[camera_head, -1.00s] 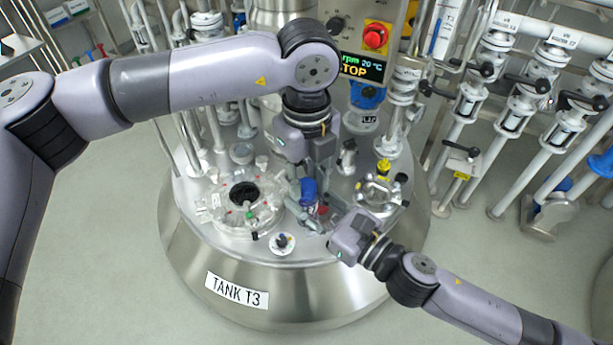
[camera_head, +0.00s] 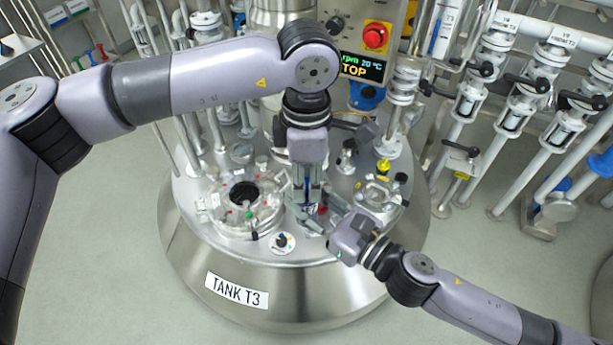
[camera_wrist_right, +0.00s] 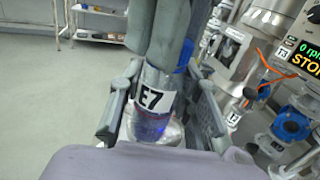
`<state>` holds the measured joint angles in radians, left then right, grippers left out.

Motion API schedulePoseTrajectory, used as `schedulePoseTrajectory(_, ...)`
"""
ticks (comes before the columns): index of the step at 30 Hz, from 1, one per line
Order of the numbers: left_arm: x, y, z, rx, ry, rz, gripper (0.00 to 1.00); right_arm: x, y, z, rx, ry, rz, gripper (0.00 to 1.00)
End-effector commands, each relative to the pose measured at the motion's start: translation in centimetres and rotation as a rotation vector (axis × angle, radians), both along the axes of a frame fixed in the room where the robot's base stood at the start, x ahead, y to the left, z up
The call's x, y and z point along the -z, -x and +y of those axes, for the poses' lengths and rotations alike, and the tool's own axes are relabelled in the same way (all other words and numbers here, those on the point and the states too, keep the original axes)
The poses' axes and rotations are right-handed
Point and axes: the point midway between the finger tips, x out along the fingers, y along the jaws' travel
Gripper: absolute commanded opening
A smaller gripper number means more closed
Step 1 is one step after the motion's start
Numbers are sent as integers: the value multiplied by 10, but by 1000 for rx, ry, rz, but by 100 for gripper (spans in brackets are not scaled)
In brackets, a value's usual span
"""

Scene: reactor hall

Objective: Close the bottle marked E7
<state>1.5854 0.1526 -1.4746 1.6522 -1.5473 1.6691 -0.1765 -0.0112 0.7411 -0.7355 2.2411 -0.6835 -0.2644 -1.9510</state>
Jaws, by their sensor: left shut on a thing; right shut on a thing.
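The bottle marked E7 (camera_wrist_right: 152,101) stands upright in the right wrist view, clear with a white label. My right gripper (camera_wrist_right: 162,108) is shut on its body, one finger on each side. In the head view my right gripper (camera_head: 318,220) reaches in from the lower right. My left gripper (camera_head: 309,195) points down from above and is shut at the bottle's top; its fingers also show in the right wrist view (camera_wrist_right: 166,35). A bit of blue (camera_wrist_right: 186,52) shows behind those fingers, likely the cap. The fingers hide most of the cap and the bottle's mouth.
The bottle is over the steel lid of tank T3 (camera_head: 330,300). A round port with a dark opening (camera_head: 243,193) lies to the left. A sight-glass fitting (camera_head: 380,190) and a yellow-topped fitting (camera_head: 383,166) are to the right. The control panel (camera_head: 362,68) stands behind.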

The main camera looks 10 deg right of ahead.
Motion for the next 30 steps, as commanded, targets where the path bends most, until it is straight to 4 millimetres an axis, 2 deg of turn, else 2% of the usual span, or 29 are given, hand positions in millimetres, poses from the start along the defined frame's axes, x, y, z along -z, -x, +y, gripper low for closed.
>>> schedulePoseTrajectory(15,1,-1,0,1128,1,-2,0,0,1,1,-3,-1,-1,0)
schedulePoseTrajectory(18,1,-1,0,1283,0,-1,0,0,1,1,-3,-1,-1,0)
schedulePoseTrajectory(23,1,-1,0,1293,0,-1,0,0,1,1,-4,-1,-1,0)
schedulePoseTrajectory(24,1,-1,0,1293,0,-1,28,0,1,1,-4,-1,-1,0)
schedulePoseTrajectory(30,1,-1,0,1292,0,0,42,0,1,1,-3,-1,-1,0)
